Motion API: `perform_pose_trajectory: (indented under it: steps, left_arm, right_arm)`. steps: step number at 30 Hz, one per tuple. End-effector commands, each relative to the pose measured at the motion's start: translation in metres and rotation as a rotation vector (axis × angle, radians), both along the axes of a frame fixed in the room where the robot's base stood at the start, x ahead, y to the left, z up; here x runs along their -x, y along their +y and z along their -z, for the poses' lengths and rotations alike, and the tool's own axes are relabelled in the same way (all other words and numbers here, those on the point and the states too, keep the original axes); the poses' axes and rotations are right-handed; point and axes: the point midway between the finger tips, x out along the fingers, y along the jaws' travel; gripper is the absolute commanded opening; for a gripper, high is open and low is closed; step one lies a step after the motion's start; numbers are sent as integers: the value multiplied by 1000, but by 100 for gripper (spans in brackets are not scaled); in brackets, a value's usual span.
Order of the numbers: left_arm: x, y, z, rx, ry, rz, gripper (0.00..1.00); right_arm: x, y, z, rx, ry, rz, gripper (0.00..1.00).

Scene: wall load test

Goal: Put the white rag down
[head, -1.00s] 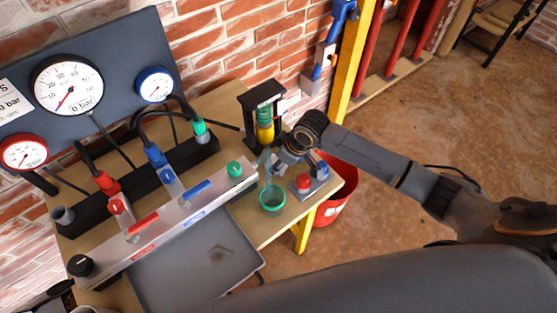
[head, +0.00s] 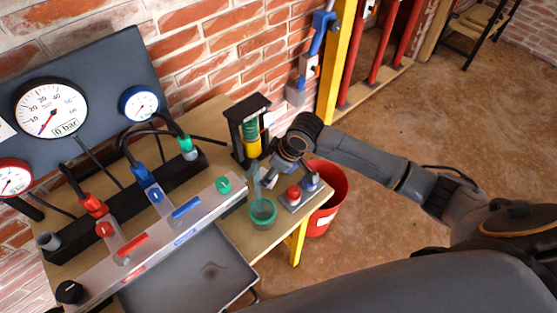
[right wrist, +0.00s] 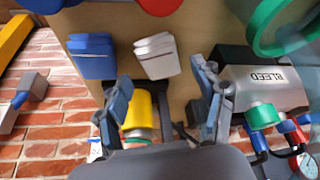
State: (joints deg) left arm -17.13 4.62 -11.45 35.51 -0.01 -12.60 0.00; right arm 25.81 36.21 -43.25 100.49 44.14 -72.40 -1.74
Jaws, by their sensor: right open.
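The white rag (right wrist: 157,55) shows in the right wrist view as a small folded white piece on the wooden table top. It lies just beyond my right gripper (right wrist: 164,100), roughly in line with the gap between its fingers. The fingers are spread apart and nothing is between them; I see no contact with the rag. In the head view my right gripper (head: 284,166) is over the right end of the table, and I cannot make out the white rag there. My left gripper is out of view.
A blue folded piece (right wrist: 92,55) lies beside the white rag. A green-rimmed cup (head: 263,213), a red knob (head: 293,192) and a yellow-green cylinder (head: 251,140) in a black stand are close to the gripper. A red bucket (head: 327,205) stands off the table's right end.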

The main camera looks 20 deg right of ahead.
Motion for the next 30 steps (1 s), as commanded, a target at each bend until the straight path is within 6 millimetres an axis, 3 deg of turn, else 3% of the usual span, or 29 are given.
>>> perform_pose_trajectory:
  steps: [6, 12, 30]
  left_arm:
    - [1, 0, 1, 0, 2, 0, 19]
    - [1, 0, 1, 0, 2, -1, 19]
    - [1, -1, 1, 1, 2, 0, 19]
  right_arm:
    - [13, -13, -45, 1, -3, -1, 69]
    - [21, -20, -71, 0, -1, 0, 69]
    - [23, -22, -78, 0, 0, 1, 69]
